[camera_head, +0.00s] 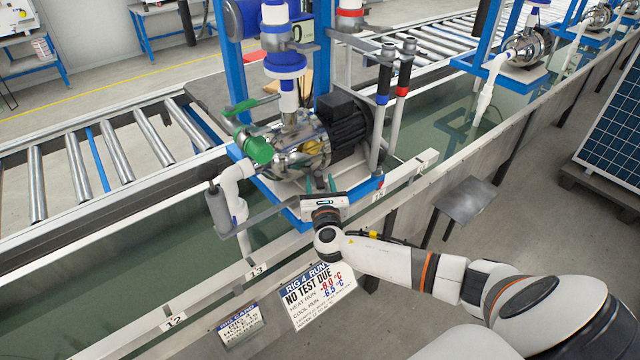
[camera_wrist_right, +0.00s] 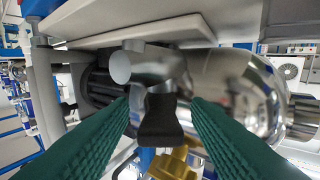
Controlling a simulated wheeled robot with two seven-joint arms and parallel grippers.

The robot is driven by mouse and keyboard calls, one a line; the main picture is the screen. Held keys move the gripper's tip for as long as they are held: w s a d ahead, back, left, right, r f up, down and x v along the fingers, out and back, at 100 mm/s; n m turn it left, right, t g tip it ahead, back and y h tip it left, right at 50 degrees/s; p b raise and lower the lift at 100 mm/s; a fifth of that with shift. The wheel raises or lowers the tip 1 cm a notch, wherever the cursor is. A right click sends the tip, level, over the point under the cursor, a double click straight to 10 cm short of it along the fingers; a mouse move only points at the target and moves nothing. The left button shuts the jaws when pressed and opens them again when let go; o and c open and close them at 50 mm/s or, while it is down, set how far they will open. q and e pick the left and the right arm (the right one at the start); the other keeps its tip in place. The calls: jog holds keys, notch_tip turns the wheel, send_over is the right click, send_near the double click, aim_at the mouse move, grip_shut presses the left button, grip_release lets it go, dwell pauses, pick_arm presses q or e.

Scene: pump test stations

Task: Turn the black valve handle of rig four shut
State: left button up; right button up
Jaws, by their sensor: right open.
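The rig four pump (camera_head: 325,140), with a shiny steel body and black motor, stands on a blue frame over the water channel. My right gripper (camera_head: 320,184) is in front of the pump, its green fingers pointing at it. In the right wrist view, a black valve handle (camera_wrist_right: 160,122) hangs from a steel valve body (camera_wrist_right: 152,68). My right gripper is open, with one green finger on each side of the handle and a visible gap on both sides. I cannot make out this handle in the head view. My left gripper is not in view.
A sign reading RIG 4 RUN (camera_head: 315,290) hangs on the channel rail below my wrist. A green valve (camera_head: 256,149), white pipe (camera_head: 237,182) and upright black-gripped levers (camera_head: 385,82) surround the pump. A small metal shelf (camera_head: 466,199) stands to the right.

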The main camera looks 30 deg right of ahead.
jog(key=shift+c, duration=0.5)
grip_shut()
